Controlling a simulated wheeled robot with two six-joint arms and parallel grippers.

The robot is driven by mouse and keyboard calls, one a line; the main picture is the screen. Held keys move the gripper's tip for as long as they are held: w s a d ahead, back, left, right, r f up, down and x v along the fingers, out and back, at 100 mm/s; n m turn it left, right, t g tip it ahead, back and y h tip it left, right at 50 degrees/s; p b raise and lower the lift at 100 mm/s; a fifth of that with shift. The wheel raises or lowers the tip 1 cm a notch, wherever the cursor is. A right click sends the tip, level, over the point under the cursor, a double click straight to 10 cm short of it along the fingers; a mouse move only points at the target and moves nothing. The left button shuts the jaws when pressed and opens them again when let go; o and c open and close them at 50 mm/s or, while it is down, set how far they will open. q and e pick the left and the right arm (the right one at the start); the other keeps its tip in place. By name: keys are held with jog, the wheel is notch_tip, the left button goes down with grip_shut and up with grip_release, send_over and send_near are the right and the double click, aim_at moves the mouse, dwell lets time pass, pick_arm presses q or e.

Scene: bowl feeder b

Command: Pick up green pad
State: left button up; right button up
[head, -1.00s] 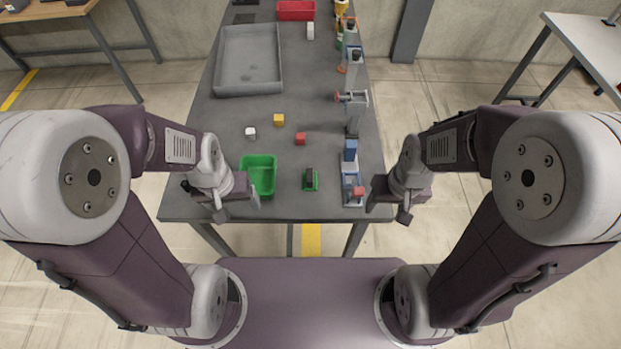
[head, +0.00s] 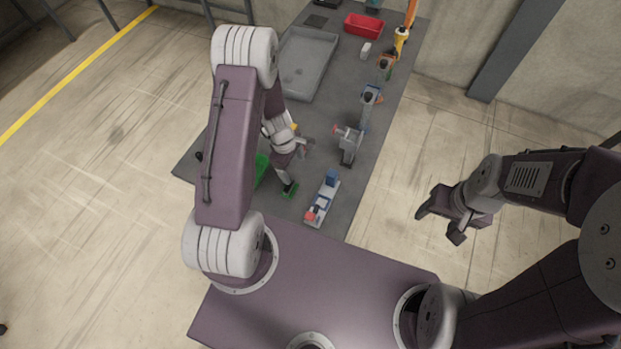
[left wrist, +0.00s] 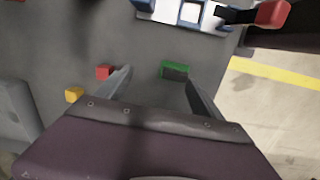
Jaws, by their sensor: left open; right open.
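The green pad (head: 292,191) lies on the grey table near its front edge, partly hidden by my left gripper in the head view. In the left wrist view the pad (left wrist: 176,66) shows green with a dark piece along its near side. My left gripper (head: 297,164) is open and empty above the table. In its wrist view (left wrist: 160,80) the pad appears beyond the fingertips, closer to the right finger, and not between them. My right gripper (head: 440,226) is open and empty, off the table's right side.
A red cube (left wrist: 105,72) and a yellow cube (left wrist: 74,94) lie left of the pad. A green bin (head: 262,168) is partly behind my left arm. A fixture with a blue block (head: 331,178) stands right of the pad. A grey tray (head: 308,65) is farther back.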

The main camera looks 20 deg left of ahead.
aim_at(290, 186)
pick_arm(q)
jog(key=shift+s+r+g+p, duration=0.15)
jog(key=shift+s+p, duration=0.1)
jog(key=shift+s, duration=0.3)
jog(key=shift+s+r+g+p, duration=0.15)
jog(key=shift+s+p, duration=0.1)
jog(key=shift+s, duration=0.25)
jog(key=shift+n, duration=0.3)
jog(key=f, duration=0.1)
jog(key=f+b, duration=0.1)
jog(key=f, duration=0.1)
jog(key=s+a+f, duration=0.1)
jog(key=shift+a+f, duration=0.1)
jog(key=shift+f, duration=0.15)
jog(key=shift+w, duration=0.1)
notch_tip(290, 186, down, 5)
jog(key=shift+b, duration=0.85)
jog(key=shift+f, duration=0.15)
jog(key=shift+w+d, duration=0.1)
jog(key=shift+d, duration=0.1)
jog(key=shift+a, duration=0.1)
jog(key=c, duration=1.3)
pick_arm(e)
jog(key=shift+s+a+r, duration=0.15)
jog(key=shift+s+a, duration=0.1)
jog(key=shift+a, duration=0.5)
